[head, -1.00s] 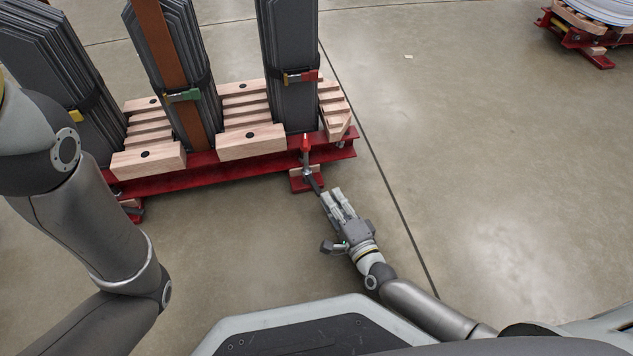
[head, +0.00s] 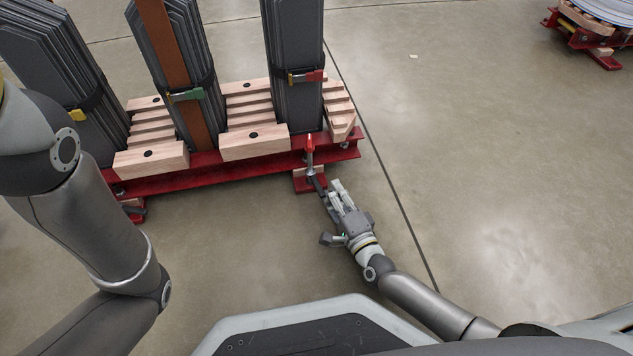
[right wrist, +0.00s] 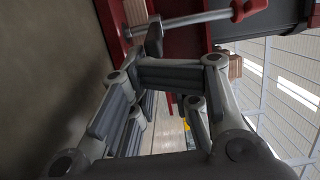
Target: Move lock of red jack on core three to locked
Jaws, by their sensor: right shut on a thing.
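The red jack (head: 310,146) stands upright at the front right end of the red core rack, below the right-hand grey core (head: 292,60). A dark lever, the jack's lock (head: 319,186), sticks out from its foot toward my right gripper (head: 336,189). The right gripper is shut on the lock's end, low over the floor. In the right wrist view, the fingers (right wrist: 165,78) partly hide the lock (right wrist: 154,38), and the jack's red-tipped rod (right wrist: 190,22) crosses above it. My left arm shows at the left, but its gripper is out of view.
The red rack beam (head: 230,173) and pale wooden blocks (head: 254,142) lie behind the jack. Two more cores stand to the left, one with a brown strip (head: 160,45).

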